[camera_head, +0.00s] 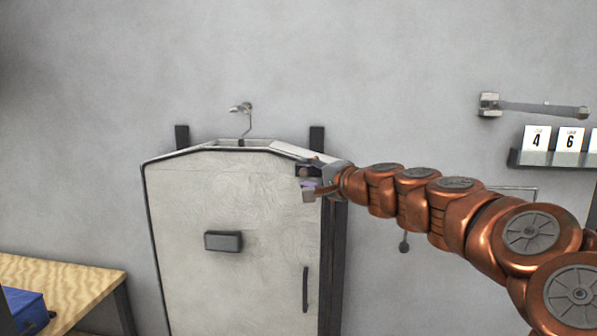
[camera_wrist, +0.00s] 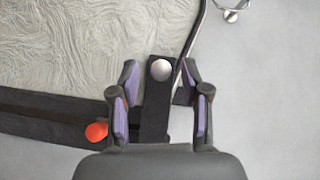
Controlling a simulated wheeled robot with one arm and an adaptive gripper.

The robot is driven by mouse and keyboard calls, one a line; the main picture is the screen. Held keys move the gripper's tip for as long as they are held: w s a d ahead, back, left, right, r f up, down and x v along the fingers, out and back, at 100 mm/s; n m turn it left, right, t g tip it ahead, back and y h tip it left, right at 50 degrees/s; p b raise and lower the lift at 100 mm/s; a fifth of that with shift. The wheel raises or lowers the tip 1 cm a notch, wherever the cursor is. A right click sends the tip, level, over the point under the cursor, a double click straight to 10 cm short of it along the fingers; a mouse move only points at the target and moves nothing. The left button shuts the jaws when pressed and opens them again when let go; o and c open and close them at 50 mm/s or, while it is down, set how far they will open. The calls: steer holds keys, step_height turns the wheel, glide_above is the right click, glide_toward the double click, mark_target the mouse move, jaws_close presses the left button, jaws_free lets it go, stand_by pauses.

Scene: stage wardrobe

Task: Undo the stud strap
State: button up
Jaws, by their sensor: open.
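The stud strap (camera_wrist: 157,108) is a short dark strap with a round silver stud (camera_wrist: 161,69) near its end. In the wrist view it runs between my gripper's two fingers, with its end lying over the edge of the pale garment bag (camera_wrist: 60,45). My gripper (camera_wrist: 158,82) is open, one purple-padded finger on each side of the strap; I cannot tell whether either touches it. In the head view my gripper (camera_head: 308,187) is at the upper right corner of the garment bag (camera_head: 240,190) and hides most of the strap.
An orange-red knob (camera_wrist: 96,131) sits by the left finger on a dark band. The bag hangs from a wall hook (camera_head: 243,108). A grey block (camera_head: 223,241) and dark handle (camera_head: 305,289) are on its front. A wooden table (camera_head: 65,285) stands left; number cards (camera_head: 552,142) are right.

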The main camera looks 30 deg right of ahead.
steer(key=shift+w+a, duration=0.1)
steer(key=shift+w, duration=1)
steer(key=shift+f, duration=0.1)
jaws_close()
